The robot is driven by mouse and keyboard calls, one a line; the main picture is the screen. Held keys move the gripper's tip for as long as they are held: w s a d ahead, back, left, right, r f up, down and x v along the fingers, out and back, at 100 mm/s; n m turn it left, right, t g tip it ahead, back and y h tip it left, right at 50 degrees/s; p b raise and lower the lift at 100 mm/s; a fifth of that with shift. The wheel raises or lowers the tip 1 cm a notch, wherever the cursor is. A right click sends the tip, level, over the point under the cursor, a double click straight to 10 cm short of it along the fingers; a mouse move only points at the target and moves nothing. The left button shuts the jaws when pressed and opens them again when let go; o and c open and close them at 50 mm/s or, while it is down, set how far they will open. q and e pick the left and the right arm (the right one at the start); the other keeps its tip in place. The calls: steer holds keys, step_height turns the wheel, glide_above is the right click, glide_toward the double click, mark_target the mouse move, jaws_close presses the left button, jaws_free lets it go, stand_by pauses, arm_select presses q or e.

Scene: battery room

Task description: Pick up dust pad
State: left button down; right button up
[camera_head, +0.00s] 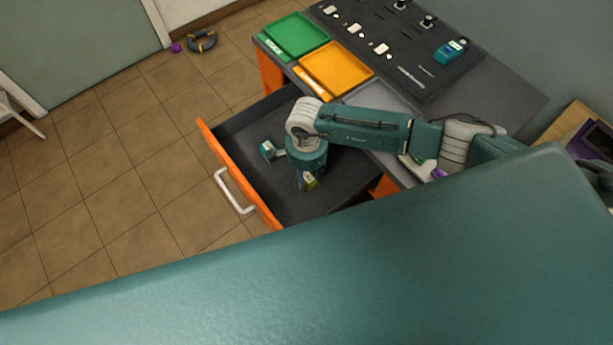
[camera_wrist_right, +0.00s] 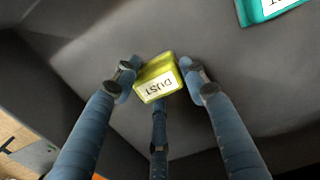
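The dust pad (camera_wrist_right: 157,80) is a small yellow-green block with a white label reading DUST. It also shows in the head view (camera_head: 311,182) inside the open drawer, just below my right gripper (camera_head: 306,177). In the right wrist view, the fingers of my right gripper (camera_wrist_right: 160,76) close in on the pad from both sides, with a third finger below it. The two side fingertips appear to touch its edges. The head view does not show clearly whether the pad is clear of the drawer floor. My left gripper is out of view.
The orange-fronted drawer (camera_head: 232,165) stands open with a dark inside. A teal-and-white block (camera_head: 268,150) lies in it, left of my gripper. Green (camera_head: 296,34) and orange (camera_head: 336,68) trays sit on the bench above. A dark tool board (camera_head: 405,45) lies behind. The tiled floor at left is mostly clear.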

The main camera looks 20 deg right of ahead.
mark_target(307, 175)
steer(key=shift+c, duration=0.7)
steer(key=shift+r, duration=0.5)
step_height(307, 175, up, 19)
steer(key=b, duration=0.3)
steer(key=shift+b, duration=0.35)
